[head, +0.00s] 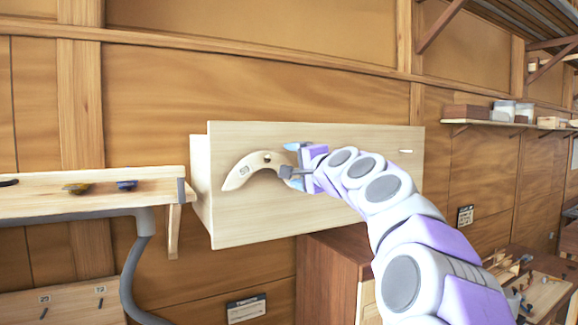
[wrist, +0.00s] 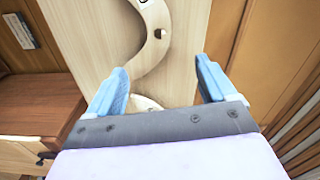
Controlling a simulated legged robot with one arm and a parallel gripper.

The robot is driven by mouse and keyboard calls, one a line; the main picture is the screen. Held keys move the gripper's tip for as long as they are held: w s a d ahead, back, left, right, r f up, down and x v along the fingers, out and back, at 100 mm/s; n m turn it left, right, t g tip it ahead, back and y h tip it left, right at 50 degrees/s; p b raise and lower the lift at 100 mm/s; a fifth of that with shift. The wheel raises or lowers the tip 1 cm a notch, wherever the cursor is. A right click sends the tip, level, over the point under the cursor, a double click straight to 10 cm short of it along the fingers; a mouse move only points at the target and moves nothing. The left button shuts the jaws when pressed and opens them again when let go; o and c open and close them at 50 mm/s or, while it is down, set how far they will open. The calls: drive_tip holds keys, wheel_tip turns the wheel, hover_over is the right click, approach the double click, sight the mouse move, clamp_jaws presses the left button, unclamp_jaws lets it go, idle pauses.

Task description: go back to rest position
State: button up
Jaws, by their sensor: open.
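A pale curved wooden piece (head: 237,177) with dark marks or holes lies against the front of a pale wooden panel (head: 330,222). My gripper (head: 291,166) is at the right end of the curved piece, in front of the panel. In the wrist view its two blue fingers (wrist: 160,84) are spread wide with nothing gripped between them. The curved piece (wrist: 157,40) runs down from the top there, and part of it shows low between the fingers. Whether a finger touches it I cannot tell. My arm reaches in from the lower right and hides part of the panel.
A wooden shelf (head: 90,201) with small blue and yellow items stands at left, a grey pipe (head: 133,275) below it. A brown cabinet (head: 325,275) is under the panel. A wall shelf (head: 500,123) with boxes and a cluttered bench (head: 545,292) are at right.

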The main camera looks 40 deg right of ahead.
drive_tip(key=w+a+f+n+g+y+b, duration=0.1)
drive_tip(key=a+f+n+g+y+b, duration=0.45)
drive_tip(key=a+f, duration=1.4)
drive_tip(key=s+a+f+n+g+y+b, duration=0.1)
drive_tip(key=s+a+f+n+g+b, duration=0.15)
drive_tip(key=a+f, duration=0.55)
drive_tip(key=s+a+f+n+g+y+b, duration=0.1)
drive_tip(key=s+a+f+n+b, duration=0.25)
drive_tip(key=f, duration=0.75)
drive_tip(key=s+a+f+n+g+h+b, duration=0.1)
drive_tip(key=s+a+f+n+g+b, duration=0.15)
drive_tip(key=s+f, duration=0.55)
drive_tip(key=s+a+f+n+g+b, duration=0.1)
drive_tip(key=s+a+f+g+b, duration=0.25)
drive_tip(key=s+f, duration=0.45)
drive_tip(key=s+d+f+n+g+h+b, duration=0.1)
drive_tip(key=s+f+n+g+h+b, duration=0.1)
drive_tip(key=s+f, duration=1.2)
drive_tip(key=f+n+g+b, duration=0.1)
drive_tip(key=f+g+b, duration=0.1)
drive_tip(key=b, duration=0.1)
drive_tip(key=shift+s+d+n+b, duration=0.3)
drive_tip(key=shift+s+d+b, duration=0.05)
drive_tip(key=shift+s+d, duration=0.05)
